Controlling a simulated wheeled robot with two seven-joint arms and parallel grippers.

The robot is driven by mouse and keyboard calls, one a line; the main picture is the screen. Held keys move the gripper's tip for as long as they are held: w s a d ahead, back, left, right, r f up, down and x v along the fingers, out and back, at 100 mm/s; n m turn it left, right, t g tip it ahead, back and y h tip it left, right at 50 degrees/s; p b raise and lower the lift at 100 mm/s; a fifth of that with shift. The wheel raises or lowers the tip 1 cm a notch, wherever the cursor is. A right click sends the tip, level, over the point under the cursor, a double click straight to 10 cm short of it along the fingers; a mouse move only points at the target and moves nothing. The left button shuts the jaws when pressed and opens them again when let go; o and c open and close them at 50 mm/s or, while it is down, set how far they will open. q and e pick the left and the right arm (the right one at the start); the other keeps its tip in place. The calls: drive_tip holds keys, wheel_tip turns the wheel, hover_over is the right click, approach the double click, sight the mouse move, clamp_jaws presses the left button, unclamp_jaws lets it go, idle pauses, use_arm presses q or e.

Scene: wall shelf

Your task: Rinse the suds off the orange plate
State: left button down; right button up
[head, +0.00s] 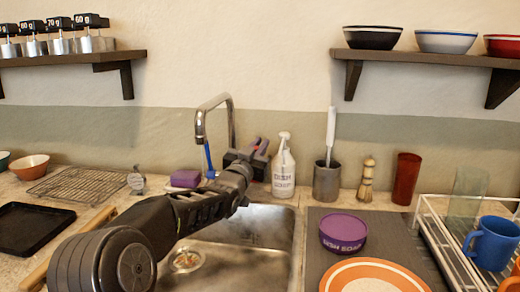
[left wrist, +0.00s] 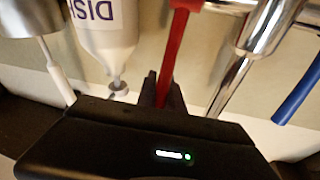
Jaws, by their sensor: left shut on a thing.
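The orange plate (head: 335,281) lies at the bottom right on a dark mat, cut off by the frame's edge. Its middle looks white; I cannot tell whether that is suds. The tap (head: 229,104) stands behind the sink (head: 275,216). Its blue lever (head: 209,160) hangs free to the left of my left gripper (head: 257,153). In the left wrist view, the jaws (left wrist: 163,92) are shut on the red lever (left wrist: 175,50), and the blue lever (left wrist: 297,97) is apart at the right. No water shows at the spout. My right gripper is out of view.
A soap bottle (head: 284,168) stands close right of the left gripper. A purple dish-soap tub (head: 343,231) sits behind the plate. A grey holder with a brush (head: 327,181), a red cup (head: 406,179) and a rack with a blue mug (head: 492,243) stand further right.

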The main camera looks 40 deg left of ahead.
use_arm(q)
drive_tip(key=c, duration=1.5)
unclamp_jaws()
drive_tip(key=shift+s, duration=0.1)
drive_tip(key=v, duration=0.7)
drive_tip(key=shift+s+d+f+b, duration=0.1)
drive_tip(key=shift+s+b, duration=0.2)
drive_tip(key=shift+b, duration=0.05)
drive_tip(key=shift+c, duration=0.3)
